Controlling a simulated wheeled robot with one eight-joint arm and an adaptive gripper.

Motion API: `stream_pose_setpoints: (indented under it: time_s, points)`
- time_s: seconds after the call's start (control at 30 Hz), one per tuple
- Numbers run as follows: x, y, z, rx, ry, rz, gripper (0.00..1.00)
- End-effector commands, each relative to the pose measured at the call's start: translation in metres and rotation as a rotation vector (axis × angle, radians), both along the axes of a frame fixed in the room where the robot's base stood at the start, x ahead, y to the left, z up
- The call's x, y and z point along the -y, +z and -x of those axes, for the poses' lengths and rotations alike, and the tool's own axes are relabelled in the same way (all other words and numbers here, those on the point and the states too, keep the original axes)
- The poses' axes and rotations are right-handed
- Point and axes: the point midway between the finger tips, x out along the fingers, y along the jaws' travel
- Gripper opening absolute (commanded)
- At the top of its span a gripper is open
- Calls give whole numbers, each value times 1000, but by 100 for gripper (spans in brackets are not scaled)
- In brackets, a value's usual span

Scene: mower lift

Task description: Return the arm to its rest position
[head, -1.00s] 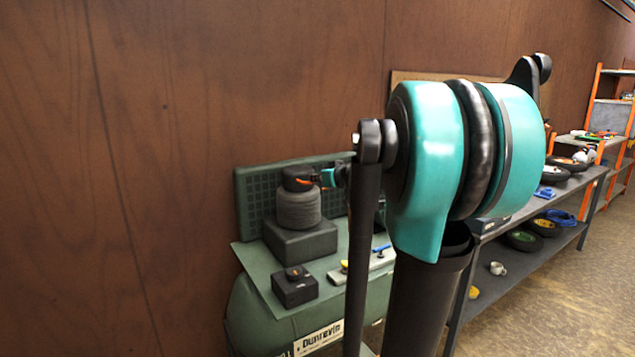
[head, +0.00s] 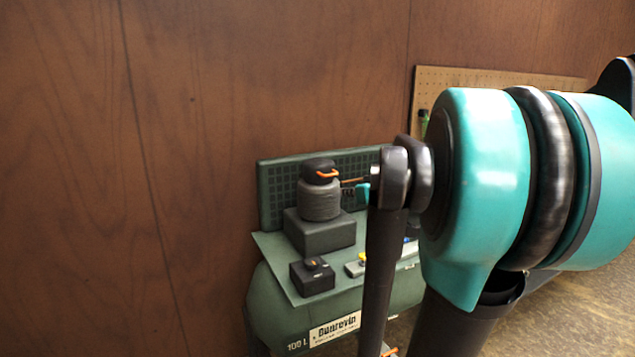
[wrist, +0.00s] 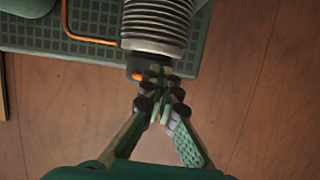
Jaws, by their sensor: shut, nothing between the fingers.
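My arm's large teal joint (head: 485,190) fills the right of the head view and hides most of the forearm. In the wrist view, my gripper (wrist: 160,98) has its fingertips together with nothing between them. Just beyond the fingertips is the dark cap (wrist: 138,70) of a grey ribbed cylinder (wrist: 158,22); I cannot tell the exact gap. In the head view, the ribbed cylinder (head: 319,200) stands upright on a dark block, under its black cap (head: 318,168) with an orange part. My gripper's fingers are not clear there.
A green compressor tank (head: 270,310) carries the block, a small black box (head: 312,278) and a grid back panel (head: 275,190). A brown wooden wall (head: 200,120) stands behind, with a pegboard (head: 500,83). An orange bent tube (wrist: 92,39) shows beside the cylinder in the wrist view.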

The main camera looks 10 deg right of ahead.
Motion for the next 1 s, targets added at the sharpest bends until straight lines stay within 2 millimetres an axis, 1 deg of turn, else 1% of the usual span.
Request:
stream_pose_setpoints:
  time_s: [0.03, 0.07, 0.1, 0.17, 0.2, 0.27, 0.3, 0.37, 0.4, 0.47, 0.5, 0.6, 0.7, 0.8, 1.0]
  points:
    - [-12, -15, 10, -39, 19, 0, 0]
    - [-20, -26, 18, -70, 31, -2, 0]
    - [-31, -43, 30, -120, 45, -5, 0]
    - [-47, -73, 52, -207, 61, -3, 0]
    - [-57, -94, 69, -272, 65, 0, 0]
    - [-67, -125, 95, -369, 61, 11, 0]
    - [-71, -145, 114, -434, 50, 21, 0]
    - [-74, -175, 143, -529, 21, 38, 0]
    - [-74, -193, 162, -588, -4, 54, 0]
    - [-70, -217, 190, -668, -52, 78, 0]
    - [-67, -231, 207, -713, -87, 95, 0]
    - [-55, -256, 240, -796, -175, 132, 0]
    - [-44, -270, 262, -840, -244, 158, 0]
    - [-38, -276, 271, -858, -278, 168, 0]
    - [-38, -276, 271, -858, -278, 168, 0]
